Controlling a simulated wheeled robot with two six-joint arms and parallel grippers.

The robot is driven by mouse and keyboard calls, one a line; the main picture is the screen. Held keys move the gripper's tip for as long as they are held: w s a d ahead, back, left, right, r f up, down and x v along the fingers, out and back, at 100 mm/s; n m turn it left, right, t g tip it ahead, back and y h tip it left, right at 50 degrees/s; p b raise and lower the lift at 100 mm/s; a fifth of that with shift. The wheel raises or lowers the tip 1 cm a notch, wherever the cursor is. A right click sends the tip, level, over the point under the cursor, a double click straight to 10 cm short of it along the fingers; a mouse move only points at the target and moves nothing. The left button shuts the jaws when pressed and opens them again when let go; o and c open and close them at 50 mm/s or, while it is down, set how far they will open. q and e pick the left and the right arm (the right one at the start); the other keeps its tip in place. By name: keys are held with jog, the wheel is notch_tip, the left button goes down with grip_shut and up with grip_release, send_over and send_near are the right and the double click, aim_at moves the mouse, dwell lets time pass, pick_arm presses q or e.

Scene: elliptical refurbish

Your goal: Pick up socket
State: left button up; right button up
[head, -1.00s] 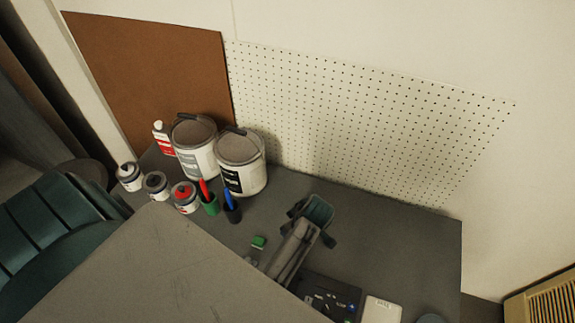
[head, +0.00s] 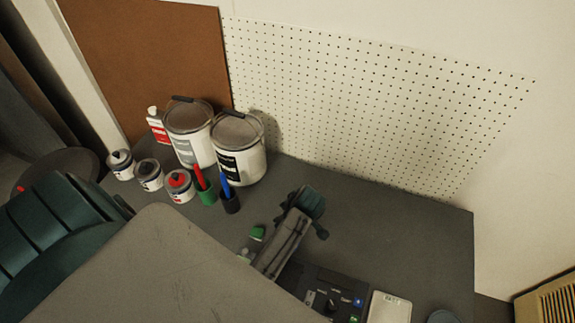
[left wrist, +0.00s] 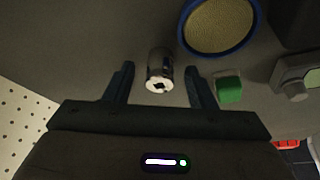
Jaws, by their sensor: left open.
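The socket (left wrist: 160,70) is a small shiny metal cylinder with a hole in its end, seen in the left wrist view. It sits on the grey bench between the two dark fingers of my left gripper (left wrist: 159,75), with a gap on both sides. The gripper is open and holds nothing. In the head view my left gripper (head: 306,212) is above the bench, right of the green block (head: 257,233). I cannot make out the socket in the head view. My right gripper is not in view.
The green block (left wrist: 229,87) and a blue-rimmed round item (left wrist: 220,25) are close to the socket. A grey device (left wrist: 297,76) lies farther right. Paint buckets (head: 238,150), small cans (head: 150,175) and marker cups (head: 230,203) stand at the back left. A pegboard (head: 370,105) backs the bench.

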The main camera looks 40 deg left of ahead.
pick_arm(q)
grip_shut()
notch_tip(320, 180, up, 10)
jog(key=shift+r+b, duration=0.1)
jog(key=shift+b, duration=0.65)
jog(key=c, duration=0.7)
grip_release()
grip_shut()
